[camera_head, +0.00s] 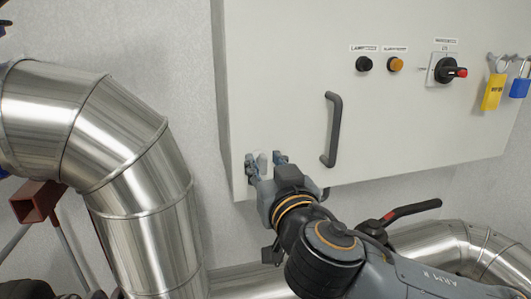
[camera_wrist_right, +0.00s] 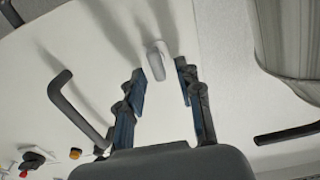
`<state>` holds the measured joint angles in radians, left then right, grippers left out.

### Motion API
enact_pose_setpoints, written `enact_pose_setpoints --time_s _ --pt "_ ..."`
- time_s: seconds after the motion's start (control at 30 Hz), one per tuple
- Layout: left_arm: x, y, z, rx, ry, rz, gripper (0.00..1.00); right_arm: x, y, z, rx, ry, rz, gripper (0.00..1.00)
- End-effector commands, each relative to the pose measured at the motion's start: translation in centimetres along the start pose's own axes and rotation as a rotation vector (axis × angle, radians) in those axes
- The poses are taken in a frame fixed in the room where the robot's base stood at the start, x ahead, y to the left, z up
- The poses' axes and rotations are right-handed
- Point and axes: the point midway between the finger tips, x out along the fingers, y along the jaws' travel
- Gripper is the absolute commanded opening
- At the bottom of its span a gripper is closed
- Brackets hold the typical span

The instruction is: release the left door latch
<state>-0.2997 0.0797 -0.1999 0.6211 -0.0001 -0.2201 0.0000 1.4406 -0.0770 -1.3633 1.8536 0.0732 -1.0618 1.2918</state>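The grey-white cabinet door (camera_head: 290,100) fills the middle of the head view. A small pale latch (camera_head: 262,160) sits near its lower left corner. My right gripper (camera_head: 265,162) is at the latch, one finger on each side of it. In the right wrist view the latch (camera_wrist_right: 156,62) stands between the open fingertips (camera_wrist_right: 161,74), with a gap visible on both sides. My left gripper is not recognisable in either view.
A dark door handle (camera_head: 333,130) stands out right of the latch. Black and amber buttons (camera_head: 396,64), a rotary switch (camera_head: 446,70) and yellow and blue padlocks (camera_head: 493,92) are at upper right. Large metal pipes (camera_head: 135,170) run on the left.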

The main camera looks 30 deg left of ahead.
Motion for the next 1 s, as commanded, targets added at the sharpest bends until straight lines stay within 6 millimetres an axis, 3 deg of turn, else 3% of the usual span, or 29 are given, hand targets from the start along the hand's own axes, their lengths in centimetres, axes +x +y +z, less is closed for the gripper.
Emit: enact_pose_setpoints --time_s 0.37,0.57,1.0 --pt "-0.27 0.01 0.04 0.000 -0.001 0.000 0.79 0.73 0.01 0.05 -0.002 0.001 0.000 0.35" --pt "-0.27 0.01 0.06 0.000 -0.002 0.000 0.79 0.72 0.02 0.05 -0.001 0.000 0.000 0.00" --pt "0.59 0.04 0.17 0.000 -0.002 0.000 0.79 0.72 -0.02 0.32 -0.043 0.000 0.000 0.00"
